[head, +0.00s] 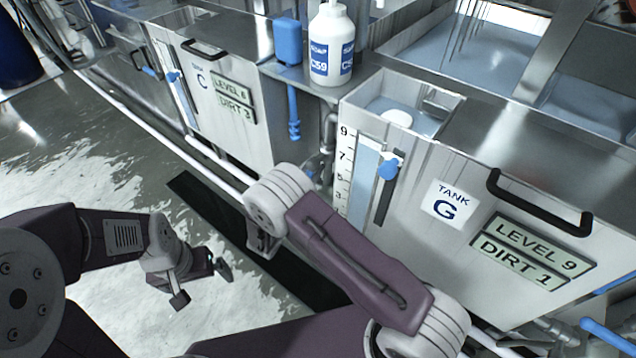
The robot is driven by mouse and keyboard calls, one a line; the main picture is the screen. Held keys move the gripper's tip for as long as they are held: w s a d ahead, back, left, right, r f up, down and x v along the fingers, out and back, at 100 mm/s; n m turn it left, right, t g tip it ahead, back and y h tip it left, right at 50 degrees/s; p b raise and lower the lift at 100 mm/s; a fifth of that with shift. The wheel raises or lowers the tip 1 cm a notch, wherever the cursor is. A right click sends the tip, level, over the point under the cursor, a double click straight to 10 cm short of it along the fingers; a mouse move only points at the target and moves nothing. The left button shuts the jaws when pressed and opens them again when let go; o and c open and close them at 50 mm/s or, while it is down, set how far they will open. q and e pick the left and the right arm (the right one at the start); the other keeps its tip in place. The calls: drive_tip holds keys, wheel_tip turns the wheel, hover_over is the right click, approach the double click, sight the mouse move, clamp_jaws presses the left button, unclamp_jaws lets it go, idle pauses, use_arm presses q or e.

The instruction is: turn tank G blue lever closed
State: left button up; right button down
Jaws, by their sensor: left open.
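Tank G (408,222) is a steel tank on the right, with a white "TANK G" label (450,205) and a black handle. A blue knob (388,166) sits on the slot beside its level scale. A small blue part (314,167), possibly a lever, shows by the pipe left of the tank, partly hidden behind my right wrist. My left gripper (203,284) is open and empty, low over the floor at left, well apart from the tank. My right gripper (263,242) is mostly hidden below its wrist, in front of the pipe; its jaws cannot be made out.
Tank C (222,138) stands further left. A white rail (165,140) runs along the tank fronts. A dark mat (215,215) lies on the wet floor. Blue pipework (606,336) shows at lower right.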

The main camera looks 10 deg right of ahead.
drive_tip(key=w+a+r+m+h+b, duration=0.1)
drive_tip(key=r+m+h+b, duration=0.1)
drive_tip(key=m+b, duration=0.3)
drive_tip(key=w+a+r+m+g+h+b, duration=0.1)
drive_tip(key=r+m+b, duration=0.3)
drive_tip(key=m, duration=0.8)
drive_tip(key=shift+w+a+r+g+h+b, duration=0.15)
drive_tip(key=shift+w+a+g+h+b, duration=0.2)
drive_tip(key=shift+w+b, duration=0.45)
drive_tip(key=shift+s+d+r, duration=0.1)
drive_tip(key=shift+s+r, duration=0.05)
drive_tip(key=shift+s, duration=0.1)
drive_tip(key=c, duration=1.3)
unclamp_jaws()
